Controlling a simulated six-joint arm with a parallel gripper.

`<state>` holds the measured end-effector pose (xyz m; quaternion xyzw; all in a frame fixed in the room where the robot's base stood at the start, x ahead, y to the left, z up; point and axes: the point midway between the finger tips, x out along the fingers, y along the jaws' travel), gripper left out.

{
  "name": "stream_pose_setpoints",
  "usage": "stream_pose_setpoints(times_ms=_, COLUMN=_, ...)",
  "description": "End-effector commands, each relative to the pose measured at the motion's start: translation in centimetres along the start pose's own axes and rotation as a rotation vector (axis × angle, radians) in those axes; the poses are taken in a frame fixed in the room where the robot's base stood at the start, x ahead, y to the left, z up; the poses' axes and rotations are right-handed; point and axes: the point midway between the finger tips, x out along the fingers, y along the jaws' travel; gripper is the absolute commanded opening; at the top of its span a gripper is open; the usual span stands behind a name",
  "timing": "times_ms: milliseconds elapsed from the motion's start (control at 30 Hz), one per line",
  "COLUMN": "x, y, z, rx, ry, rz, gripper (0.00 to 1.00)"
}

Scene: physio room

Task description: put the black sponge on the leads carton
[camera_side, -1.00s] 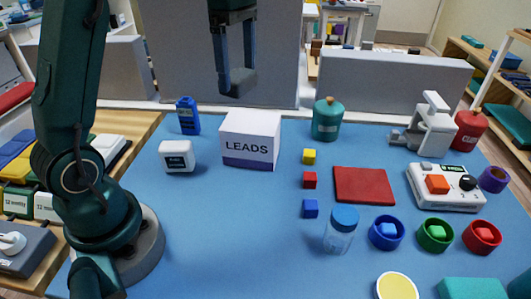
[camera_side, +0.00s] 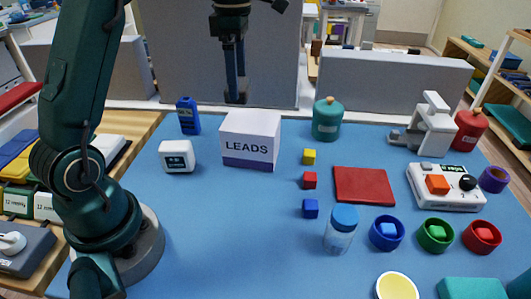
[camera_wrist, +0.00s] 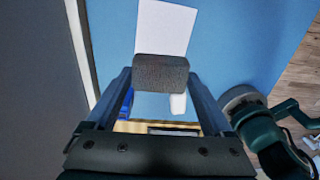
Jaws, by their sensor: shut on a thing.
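The leads carton (camera_side: 250,141) is a white box with a purple band and the word LEADS, standing on the blue mat. In the wrist view its white top (camera_wrist: 165,26) shows just beyond the sponge. My gripper (camera_side: 235,92) is above the carton and toward its back left in the side view. It is shut on the black sponge (camera_wrist: 160,72), a dark grey block held between the fingertips. In the side view the sponge shows small and dark at the fingertips, apart from the carton.
A blue bottle (camera_side: 187,116) and a white device (camera_side: 177,156) stand left of the carton. A green jar (camera_side: 327,120) and small coloured cubes (camera_side: 309,157) are to its right. A grey partition (camera_side: 170,60) rises behind. The mat in front of the carton is clear.

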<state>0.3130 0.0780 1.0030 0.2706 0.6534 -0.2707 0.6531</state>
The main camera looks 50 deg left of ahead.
Motion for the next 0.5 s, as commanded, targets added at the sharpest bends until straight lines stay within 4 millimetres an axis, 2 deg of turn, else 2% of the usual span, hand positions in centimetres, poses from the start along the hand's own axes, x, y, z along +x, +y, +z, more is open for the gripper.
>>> stream_pose_setpoints(times_ms=100, x=1.0, y=-0.1, z=1.7, rx=0.003, ry=0.000, rz=-0.001, gripper=0.34)
stream_pose_setpoints(times_ms=200, x=1.4, y=-0.1, z=2.3, rx=0.001, ry=0.000, rz=0.001, gripper=0.34)
stream_pose_setpoints(times_ms=333, x=2.2, y=-0.2, z=2.4, rx=-0.001, ry=0.001, rz=-0.002, gripper=0.34)
stream_pose_setpoints(times_ms=500, x=4.3, y=-0.2, z=2.4, rx=-0.001, ry=0.002, rz=-0.003, gripper=0.34)
